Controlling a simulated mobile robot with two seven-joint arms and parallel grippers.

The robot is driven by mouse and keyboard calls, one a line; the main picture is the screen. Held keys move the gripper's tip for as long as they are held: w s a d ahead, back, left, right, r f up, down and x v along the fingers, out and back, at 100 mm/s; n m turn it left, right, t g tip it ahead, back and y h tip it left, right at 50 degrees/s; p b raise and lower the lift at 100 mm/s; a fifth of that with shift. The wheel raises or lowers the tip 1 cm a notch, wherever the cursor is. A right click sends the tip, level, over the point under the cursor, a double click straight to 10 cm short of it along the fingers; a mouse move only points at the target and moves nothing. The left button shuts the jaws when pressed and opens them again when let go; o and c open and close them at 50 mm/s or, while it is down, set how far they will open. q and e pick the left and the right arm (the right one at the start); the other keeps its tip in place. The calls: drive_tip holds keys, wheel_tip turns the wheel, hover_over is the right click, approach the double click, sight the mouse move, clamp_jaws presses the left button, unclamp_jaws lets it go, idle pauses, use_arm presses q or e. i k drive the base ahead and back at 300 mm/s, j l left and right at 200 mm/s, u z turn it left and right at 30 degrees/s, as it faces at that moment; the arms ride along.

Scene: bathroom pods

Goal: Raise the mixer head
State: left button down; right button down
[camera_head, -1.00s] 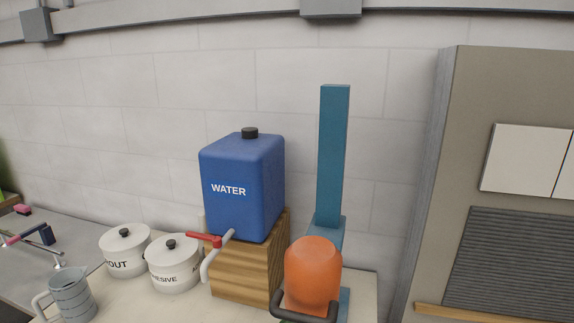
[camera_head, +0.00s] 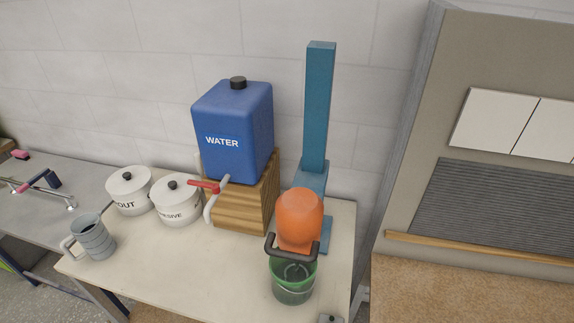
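The mixer stands at the right end of the table, with a tall blue column (camera_head: 320,105) and an orange head (camera_head: 299,217) in front of it. A dark handle (camera_head: 291,256) sticks out below the head. The head is low, over a green bucket (camera_head: 292,289), and a grey whisk-like part shows inside the bucket. Neither of my grippers is in view.
A blue water tank (camera_head: 233,128) sits on a wooden block (camera_head: 241,205) left of the mixer. Two white lidded pots (camera_head: 177,209) and a grey jug (camera_head: 93,238) stand further left on the table (camera_head: 190,272). The table's front middle is clear. A tiled panel (camera_head: 490,120) stands right.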

sight(299, 210)
drive_tip(key=i+j, duration=0.2)
drive_tip(key=j, duration=0.15)
drive_tip(key=i+j, duration=0.25)
drive_tip(key=i+j+z, duration=0.1)
drive_tip(key=j, duration=0.3)
drive_tip(key=i, duration=0.1)
